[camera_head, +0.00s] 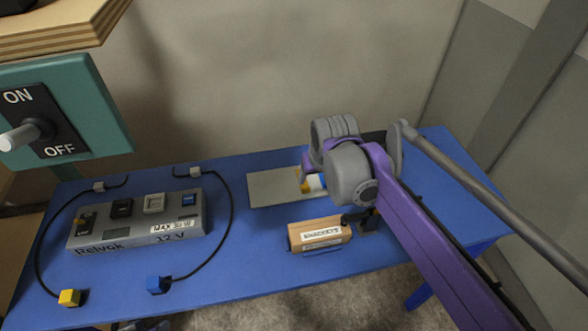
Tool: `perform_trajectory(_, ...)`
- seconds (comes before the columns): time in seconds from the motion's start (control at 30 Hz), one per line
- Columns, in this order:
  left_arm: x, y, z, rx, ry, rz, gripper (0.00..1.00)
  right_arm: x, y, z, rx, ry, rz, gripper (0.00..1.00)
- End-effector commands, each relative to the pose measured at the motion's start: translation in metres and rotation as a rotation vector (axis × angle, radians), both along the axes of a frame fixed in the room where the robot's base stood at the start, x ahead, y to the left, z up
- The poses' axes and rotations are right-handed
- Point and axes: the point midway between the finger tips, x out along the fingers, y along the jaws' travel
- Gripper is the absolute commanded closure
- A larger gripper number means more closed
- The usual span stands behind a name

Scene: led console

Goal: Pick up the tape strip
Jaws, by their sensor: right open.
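My right arm comes in from the lower right. Its dark gripper (360,219) is open, just under the grey wrist and close to the right end of a small wooden box (318,235). I cannot tell whether it touches the box. I cannot make out a tape strip for certain. A small yellow, white and blue item (314,183) shows on a pale grey board (272,189), partly hidden by my right wrist. My left gripper is not in view.
The blue table (250,260) holds a grey console (140,222) marked "Relvok 12 V" at left. Cables run from it to a yellow plug (69,297) and a blue plug (157,285). A teal ON/OFF switch box (100,110) stands at upper left. The table's front middle is clear.

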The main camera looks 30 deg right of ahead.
Motion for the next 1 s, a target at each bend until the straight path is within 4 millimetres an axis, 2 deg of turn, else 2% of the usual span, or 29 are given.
perform_trajectory(0.13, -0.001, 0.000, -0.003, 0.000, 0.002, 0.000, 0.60, 0.004, -0.001, -0.012, 0.000, 0.001, 0.000, 0.34)
perform_trajectory(0.33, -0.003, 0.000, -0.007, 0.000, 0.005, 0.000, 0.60, 0.016, -0.003, -0.041, 0.000, 0.000, 0.001, 0.34)
perform_trajectory(0.57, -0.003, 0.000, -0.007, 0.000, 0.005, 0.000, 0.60, 0.024, -0.004, -0.057, 0.001, 0.000, 0.001, 0.34)
perform_trajectory(0.8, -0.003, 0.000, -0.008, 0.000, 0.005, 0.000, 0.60, 0.040, -0.004, -0.089, 0.000, 0.000, 0.000, 0.34)
perform_trajectory(1.0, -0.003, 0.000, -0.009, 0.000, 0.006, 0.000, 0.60, 0.043, -0.005, -0.100, 0.000, 0.000, 0.000, 0.34)
